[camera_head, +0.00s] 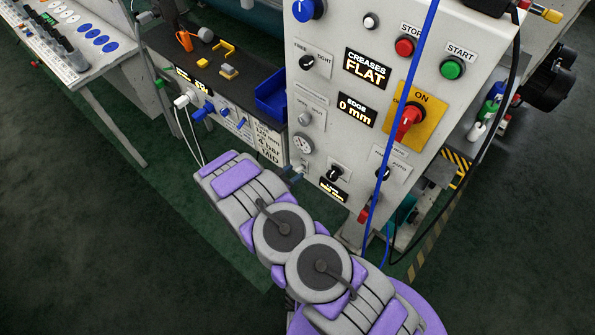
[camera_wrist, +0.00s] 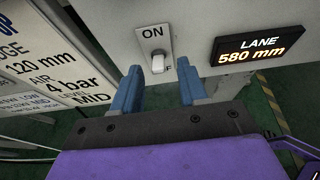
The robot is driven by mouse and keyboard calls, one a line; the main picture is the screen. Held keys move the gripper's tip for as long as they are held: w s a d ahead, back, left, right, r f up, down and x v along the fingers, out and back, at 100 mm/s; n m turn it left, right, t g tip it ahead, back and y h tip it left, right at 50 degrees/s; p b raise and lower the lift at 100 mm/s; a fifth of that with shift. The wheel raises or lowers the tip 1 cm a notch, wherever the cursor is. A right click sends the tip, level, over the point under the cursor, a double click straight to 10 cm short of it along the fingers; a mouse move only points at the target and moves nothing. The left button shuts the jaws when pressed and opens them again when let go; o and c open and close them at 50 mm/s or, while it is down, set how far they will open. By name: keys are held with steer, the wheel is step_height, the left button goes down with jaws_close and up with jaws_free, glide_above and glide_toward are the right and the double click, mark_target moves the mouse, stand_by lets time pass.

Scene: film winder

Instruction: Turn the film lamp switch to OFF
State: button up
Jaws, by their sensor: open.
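In the wrist view a small white switch lever (camera_wrist: 158,63) sits on a pale plate marked ON at the top. An F shows beside the lever's lower right; the rest of that lower label is hidden. The lever sits low on the plate, but I cannot tell its exact setting. No film lamp name is readable. My gripper (camera_wrist: 158,74) is open, with one blue finger on each side of the lever. I cannot tell whether either finger touches it. In the head view my gripper (camera_head: 293,177) is at the panel's lower left, mostly hidden by my arm.
The LANE 580 mm display (camera_wrist: 258,50) is right of the switch. The grey control panel (camera_head: 335,120) carries several knobs, a gauge (camera_head: 303,144) and a red handle (camera_head: 408,120). A blue hose (camera_head: 400,120) hangs before it. Left is a dark bench (camera_head: 160,42) with a blue bin (camera_head: 272,93).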

mark_target(296, 171)
steer(key=shift+w+d+f, duration=0.2)
steer(key=shift+w+f, duration=0.15)
steer(key=shift+w, duration=0.2)
steer(key=shift+w+d+f, duration=0.2)
steer(key=shift+w+f, duration=0.1)
steer(key=shift+w, duration=0.2)
steer(key=shift+w+d, duration=0.15)
steer(key=shift+d, duration=0.3)
steer(key=shift+a, duration=0.15)
jaws_close()
